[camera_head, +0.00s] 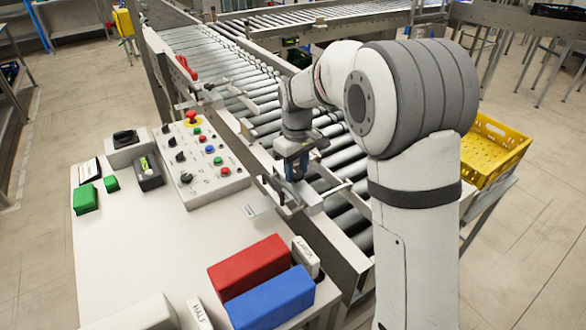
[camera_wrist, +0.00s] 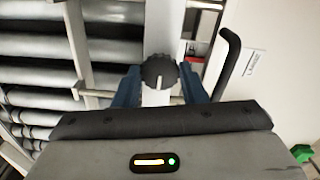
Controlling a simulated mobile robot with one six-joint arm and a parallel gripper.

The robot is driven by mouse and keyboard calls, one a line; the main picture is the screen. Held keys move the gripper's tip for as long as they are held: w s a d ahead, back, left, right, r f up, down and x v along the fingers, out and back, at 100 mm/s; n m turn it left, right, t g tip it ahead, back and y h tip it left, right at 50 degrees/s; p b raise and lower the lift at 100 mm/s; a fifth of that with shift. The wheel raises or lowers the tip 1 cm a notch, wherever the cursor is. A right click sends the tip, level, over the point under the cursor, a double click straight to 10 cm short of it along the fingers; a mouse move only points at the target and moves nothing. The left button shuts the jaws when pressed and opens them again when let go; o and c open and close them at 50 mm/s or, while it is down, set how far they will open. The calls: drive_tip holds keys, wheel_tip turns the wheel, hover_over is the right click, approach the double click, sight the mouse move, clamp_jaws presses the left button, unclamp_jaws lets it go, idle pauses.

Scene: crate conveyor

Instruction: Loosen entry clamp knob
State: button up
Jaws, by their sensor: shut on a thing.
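The clamp knob (camera_wrist: 160,72) is a dark, ridged round knob with a pale pointer line, on a light metal bracket, near the top middle of the wrist view. My gripper (camera_wrist: 163,84) has its two blue fingers on either side of the knob and is shut on it. In the head view, my gripper (camera_head: 295,172) points down at the clamp on the near side rail of the conveyor. The knob is mostly hidden there by the fingers. A black bent lever (camera_wrist: 229,62) stands just right of the knob in the wrist view.
The roller conveyor (camera_head: 232,75) runs behind the clamp. A control panel (camera_head: 197,160) with several knobs and buttons stands left on the white table (camera_head: 130,245). Red (camera_head: 248,262) and blue (camera_head: 270,300) blocks lie in front. A yellow crate (camera_head: 497,150) is at right.

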sight(295, 174)
drive_tip(key=shift+w+a+r, duration=0.1)
drive_tip(key=shift+a+r, duration=0.05)
drive_tip(key=shift+r, duration=0.05)
drive_tip(key=o, duration=0.8)
drive_tip(key=shift+a+f, duration=0.1)
drive_tip(key=shift+c, duration=0.2)
drive_tip(key=shift+o, duration=1.1)
drive_tip(key=shift+f, duration=0.1)
wheel_tip(295, 174, up, 8)
drive_tip(key=shift+f+b, duration=0.1)
drive_tip(key=shift+b, duration=0.2)
